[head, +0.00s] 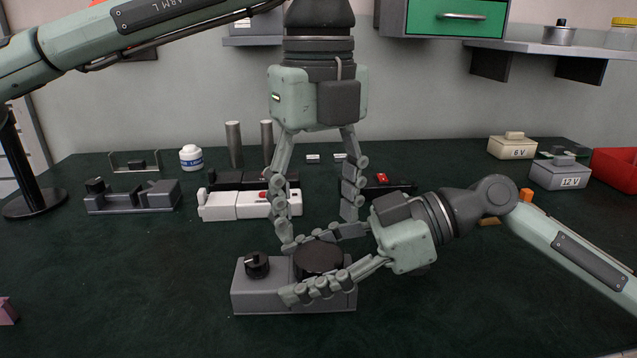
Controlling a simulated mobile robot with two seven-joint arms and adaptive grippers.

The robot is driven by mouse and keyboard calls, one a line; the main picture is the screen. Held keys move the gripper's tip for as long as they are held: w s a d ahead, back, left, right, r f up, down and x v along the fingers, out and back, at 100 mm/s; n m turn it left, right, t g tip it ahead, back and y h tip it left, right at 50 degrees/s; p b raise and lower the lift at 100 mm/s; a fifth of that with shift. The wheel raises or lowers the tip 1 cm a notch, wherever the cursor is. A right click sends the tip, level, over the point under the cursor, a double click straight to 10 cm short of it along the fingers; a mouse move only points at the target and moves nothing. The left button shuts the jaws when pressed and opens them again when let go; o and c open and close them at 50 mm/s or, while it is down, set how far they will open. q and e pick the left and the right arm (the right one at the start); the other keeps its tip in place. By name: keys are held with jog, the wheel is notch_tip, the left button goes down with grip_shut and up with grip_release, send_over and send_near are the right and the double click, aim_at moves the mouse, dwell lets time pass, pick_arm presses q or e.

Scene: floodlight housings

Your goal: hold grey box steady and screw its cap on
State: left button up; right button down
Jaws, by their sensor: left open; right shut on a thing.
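The grey box (250,299) sits on the dark green table in the front middle, with a black knob (257,265) on its left part. A round black cap (318,257) is on the right part of its top; I cannot tell how tightly it sits. My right gripper (289,270) comes in from the right and is shut on the box, one finger along its front and the other behind the cap. My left gripper (316,224) points down above the cap, open, its fingers spread to either side. The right gripper's fingers hide parts of the box and cap.
Behind stand a grey housing (160,196), a white housing (230,206), a white jar (191,157) and metal cylinders (234,144). At the right are 6 V (511,149) and 12 V (557,177) boxes and a red bin (615,168). The front left table is mostly clear.

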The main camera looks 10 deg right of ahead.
aim_at(319, 255)
pick_arm(q)
jog(key=shift+f, duration=2.35)
jog(key=c, duration=1)
jog(key=m, duration=0.5)
jog(key=shift+m, duration=0.4)
jog(key=m, duration=0.4)
